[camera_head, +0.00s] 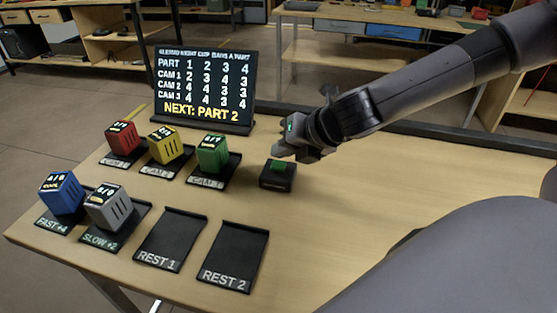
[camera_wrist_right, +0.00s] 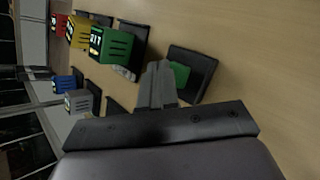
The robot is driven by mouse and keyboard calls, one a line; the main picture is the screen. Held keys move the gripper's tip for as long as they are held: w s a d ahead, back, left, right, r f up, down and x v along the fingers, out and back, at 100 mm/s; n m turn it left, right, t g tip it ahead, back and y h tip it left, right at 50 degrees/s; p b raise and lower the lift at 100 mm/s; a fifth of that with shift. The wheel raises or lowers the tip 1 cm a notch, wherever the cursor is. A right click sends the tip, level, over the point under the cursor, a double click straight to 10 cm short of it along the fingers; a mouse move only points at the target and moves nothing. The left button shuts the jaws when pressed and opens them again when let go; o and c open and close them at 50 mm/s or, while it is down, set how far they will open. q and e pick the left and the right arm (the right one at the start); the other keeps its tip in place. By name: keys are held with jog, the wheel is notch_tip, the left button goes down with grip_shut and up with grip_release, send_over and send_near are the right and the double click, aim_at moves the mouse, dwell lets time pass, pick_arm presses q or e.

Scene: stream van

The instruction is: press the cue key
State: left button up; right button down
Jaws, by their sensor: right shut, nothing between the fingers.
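The cue key is a small black box (camera_head: 277,180) with a green button (camera_head: 279,167) on top, standing on the table right of the green cube. It also shows in the right wrist view, where the black box (camera_wrist_right: 203,68) and its green button (camera_wrist_right: 181,74) lie just beyond my fingertips. My right gripper (camera_head: 280,151) is shut and empty, close above and beside the button in the head view. In the wrist view the shut fingers (camera_wrist_right: 158,72) partly cover the button's left side. I cannot tell whether they touch it. My left gripper is not in view.
A black board (camera_head: 206,90) reading "NEXT: PART 2" stands at the back. Red (camera_head: 123,138), yellow (camera_head: 166,145) and green (camera_head: 212,153) cubes sit on CAM pads. Blue (camera_head: 62,193) and grey (camera_head: 108,205) cubes sit on FAST and SLOW pads. REST 1 (camera_head: 170,240) and REST 2 (camera_head: 234,257) are empty.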

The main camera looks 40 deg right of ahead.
aim_at(283, 166)
notch_tip(283, 166, up, 5)
jog(key=p, duration=0.4)
jog(key=shift+p, duration=0.35)
dwell(0.6)
jog(key=shift+f, duration=0.1)
